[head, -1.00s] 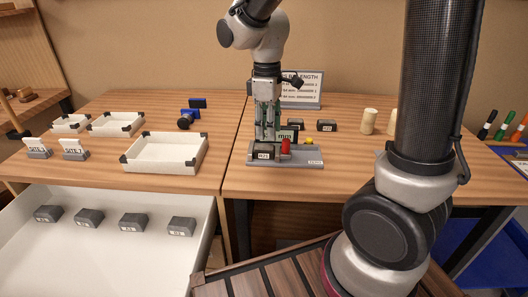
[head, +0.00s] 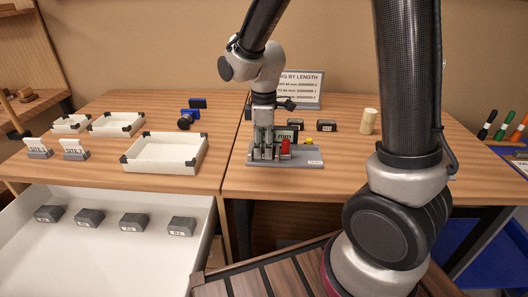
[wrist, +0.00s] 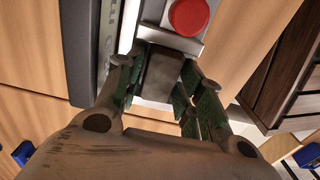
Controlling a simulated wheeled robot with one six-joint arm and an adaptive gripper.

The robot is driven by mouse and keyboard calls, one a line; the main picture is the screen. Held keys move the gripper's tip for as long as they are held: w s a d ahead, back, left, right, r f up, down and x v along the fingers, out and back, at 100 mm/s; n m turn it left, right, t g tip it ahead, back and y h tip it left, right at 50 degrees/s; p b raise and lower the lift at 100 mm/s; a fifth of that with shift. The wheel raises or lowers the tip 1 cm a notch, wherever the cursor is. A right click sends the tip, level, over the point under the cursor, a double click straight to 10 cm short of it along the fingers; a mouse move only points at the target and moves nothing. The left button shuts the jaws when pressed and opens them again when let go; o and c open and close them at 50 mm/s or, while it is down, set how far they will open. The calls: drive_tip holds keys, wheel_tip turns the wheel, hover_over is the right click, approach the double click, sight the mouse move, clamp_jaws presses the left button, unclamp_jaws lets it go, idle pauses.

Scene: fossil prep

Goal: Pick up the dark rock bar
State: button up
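My gripper (head: 265,154) is lowered at the grey measuring stand on the right-hand table, its fingers pointing down. In the wrist view, the dark rock bar (wrist: 162,72) lies between the two green-padded fingers (wrist: 160,80) of my gripper. The fingers stand on either side of it and look spread, with a narrow gap visible at the left; contact on the right cannot be told. In the head view the bar is mostly hidden behind the fingers. The measuring stand (head: 300,161) carries a red button (head: 285,146), which also shows in the wrist view (wrist: 188,16), and a display marked mm.
Two dark bars (head: 308,125) (head: 326,125) lie behind the stand, with a sign (head: 299,88) at the back. A large white tray (head: 165,168) and smaller trays are on the left. Several labelled dark bars lie in the open white drawer (head: 100,262). A pale cylinder (head: 368,120) stands at right.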

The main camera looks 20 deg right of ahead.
drive_tip(key=shift+c, duration=0.3)
clamp_jaws()
